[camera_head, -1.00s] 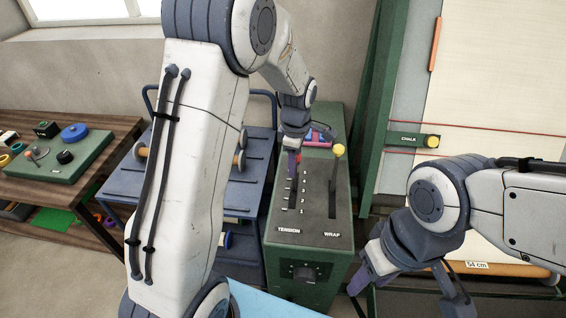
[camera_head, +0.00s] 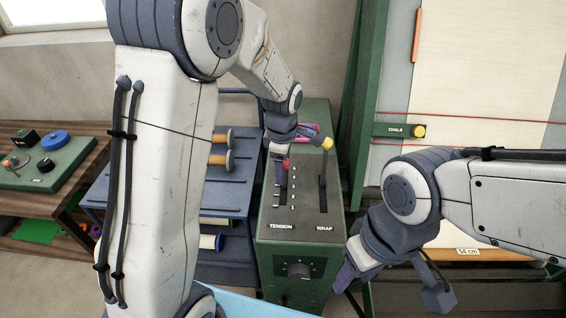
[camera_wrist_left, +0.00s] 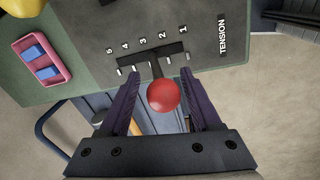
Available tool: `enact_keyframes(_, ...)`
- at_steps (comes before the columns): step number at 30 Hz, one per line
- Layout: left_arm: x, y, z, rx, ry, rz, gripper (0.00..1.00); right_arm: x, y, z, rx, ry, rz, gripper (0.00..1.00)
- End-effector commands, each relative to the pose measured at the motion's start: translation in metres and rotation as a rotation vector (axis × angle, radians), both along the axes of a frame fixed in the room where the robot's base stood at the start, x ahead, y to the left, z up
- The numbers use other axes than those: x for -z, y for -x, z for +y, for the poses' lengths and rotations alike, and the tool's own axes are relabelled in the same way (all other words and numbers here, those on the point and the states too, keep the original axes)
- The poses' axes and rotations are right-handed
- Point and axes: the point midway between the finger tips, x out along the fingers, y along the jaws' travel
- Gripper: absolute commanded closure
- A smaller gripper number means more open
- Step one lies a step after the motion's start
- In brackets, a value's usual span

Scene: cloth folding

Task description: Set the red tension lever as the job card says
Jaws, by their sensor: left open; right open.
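The red tension lever (camera_wrist_left: 163,96) has a round knob that sits between the fingers of my left gripper (camera_wrist_left: 163,108) in the left wrist view. The fingers are open, with a gap on each side of the knob. Its shaft enters the slot near the middle marks, around 3 or 2; the exact mark is hard to tell. In the head view my left gripper (camera_head: 281,170) is over the TENSION scale of the green console (camera_head: 300,255), and the red knob is mostly hidden. My right gripper (camera_head: 395,290) is open and empty, right of the console. I cannot make out a job card.
The WRAP lever with a yellow knob (camera_head: 327,143) stands close to the right of my left gripper. A pink tray with blue pieces (camera_wrist_left: 42,60) lies at the console's far end. A blue cart (camera_head: 225,195) and a wooden bench (camera_head: 85,170) stand to the left.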

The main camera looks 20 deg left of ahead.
Motion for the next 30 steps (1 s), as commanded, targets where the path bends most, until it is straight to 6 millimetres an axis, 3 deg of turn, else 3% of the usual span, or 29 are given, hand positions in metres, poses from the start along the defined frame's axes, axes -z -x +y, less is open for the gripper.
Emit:
enact_keyframes(5, -0.02, 0.001, -0.001, 0.002, 0.001, -0.007, 0.35, 0.006, 0.0, 0.0, 0.0, 0.0, 0.0, 0.5)
enact_keyframes(12, -0.068, 0.007, -0.003, 0.002, 0.002, -0.008, 0.35, 0.014, 0.0, 0.0, -0.001, 0.0, 0.0, 0.5)
enact_keyframes(18, -0.096, 0.011, -0.004, 0.002, 0.002, -0.006, 0.35, 0.017, 0.0, 0.0, -0.001, 0.0, 0.0, 0.5)
enact_keyframes(30, -0.103, 0.013, -0.004, 0.002, 0.001, -0.002, 0.35, 0.017, 0.0, 0.0, -0.001, 0.0, 0.0, 0.5)
